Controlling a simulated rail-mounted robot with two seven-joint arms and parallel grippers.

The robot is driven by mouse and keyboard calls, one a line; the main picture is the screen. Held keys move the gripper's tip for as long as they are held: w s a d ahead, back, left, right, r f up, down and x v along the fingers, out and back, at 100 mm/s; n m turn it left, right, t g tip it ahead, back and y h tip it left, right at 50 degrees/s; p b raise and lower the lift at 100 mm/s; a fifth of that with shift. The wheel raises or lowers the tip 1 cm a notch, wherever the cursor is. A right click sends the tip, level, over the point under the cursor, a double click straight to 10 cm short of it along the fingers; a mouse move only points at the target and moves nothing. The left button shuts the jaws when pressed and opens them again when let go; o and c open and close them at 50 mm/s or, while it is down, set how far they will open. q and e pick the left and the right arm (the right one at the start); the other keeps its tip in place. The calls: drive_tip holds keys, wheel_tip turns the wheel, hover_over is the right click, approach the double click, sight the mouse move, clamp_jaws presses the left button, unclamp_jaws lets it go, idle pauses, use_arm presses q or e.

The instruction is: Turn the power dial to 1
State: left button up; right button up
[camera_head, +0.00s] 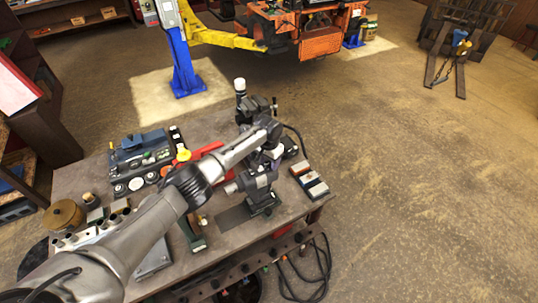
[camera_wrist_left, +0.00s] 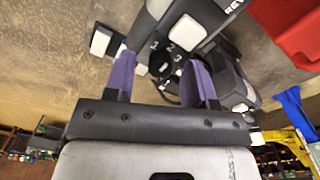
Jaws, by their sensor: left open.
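The power dial (camera_wrist_left: 162,66) is a dark round knob on a grey and black device marked "REV", with the numbers 1, 2 and 3 along its edge in the left wrist view. Which number it points at is too small to tell. My left gripper (camera_wrist_left: 158,58) is open, with one purple finger on either side of the dial. I cannot tell whether the fingers touch it. In the head view my left arm reaches over the workbench, and its gripper (camera_head: 268,150) is at the device, which it partly hides. My right gripper is not in view.
The workbench (camera_head: 232,222) holds a blue-grey toolbox (camera_head: 140,152), a red object (camera_head: 200,155), a dark vise-like tool (camera_head: 258,190) and small blocks (camera_head: 308,179) at the right edge. A blue and yellow lift (camera_head: 184,65) stands behind.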

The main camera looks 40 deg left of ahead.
sight(268, 162)
use_arm(q)
wheel_tip(268, 162, up, 14)
drive_tip(key=b, duration=0.2)
drive_tip(key=shift+a+f, duration=0.2)
idle(0.3)
